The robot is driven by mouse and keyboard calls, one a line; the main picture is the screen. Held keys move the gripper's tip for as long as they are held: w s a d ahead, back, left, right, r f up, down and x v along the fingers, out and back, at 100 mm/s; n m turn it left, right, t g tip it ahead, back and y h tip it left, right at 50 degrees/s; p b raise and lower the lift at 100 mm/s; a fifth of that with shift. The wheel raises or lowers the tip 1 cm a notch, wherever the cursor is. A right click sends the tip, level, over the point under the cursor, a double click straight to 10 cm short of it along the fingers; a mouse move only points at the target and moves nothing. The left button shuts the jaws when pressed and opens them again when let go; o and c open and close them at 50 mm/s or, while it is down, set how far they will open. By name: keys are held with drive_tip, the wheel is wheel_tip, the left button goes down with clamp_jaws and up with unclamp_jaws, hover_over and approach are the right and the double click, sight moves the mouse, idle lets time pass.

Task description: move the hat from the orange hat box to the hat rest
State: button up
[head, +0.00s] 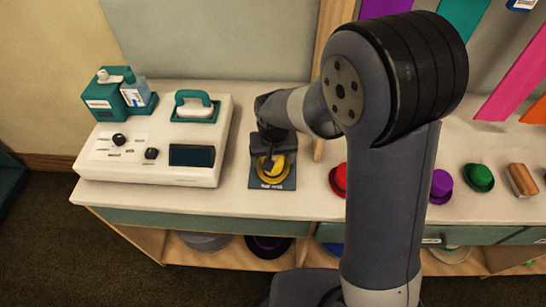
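A yellow hat (270,170) is at a dark square plate (272,185) with a small white label on its front edge, too small to read surely. The plate, which looks like the hat rest, lies on the counter right of the white machine. My gripper (268,157) points down at the hat, and a dark finger covers part of it. I cannot tell whether the fingers grip the hat or whether the hat's weight is on the plate. No orange hat box is visible; my arm hides the middle of the counter.
The white machine (150,165) stands left, with teal bottle holders (115,97) behind it. Red (338,179), purple (441,187) and green (478,178) hats and a brown brush-like block (521,180) line the counter to the right. Shelves below hold more hats.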

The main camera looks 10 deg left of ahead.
wheel_tip(320, 180, up, 11)
drive_tip(key=s, duration=0.1)
drive_tip(key=shift+d+f, duration=0.15)
drive_tip(key=shift+f, duration=0.05)
drive_tip(key=shift+s, duration=0.1)
drive_tip(key=f, duration=0.7)
drive_tip(key=w+f, duration=0.1)
drive_tip(key=f, duration=0.3)
drive_tip(key=shift+w, duration=0.1)
drive_tip(key=shift+a+r+p, duration=0.2)
drive_tip(key=shift+r+p, duration=0.15)
drive_tip(key=shift+r, duration=0.3)
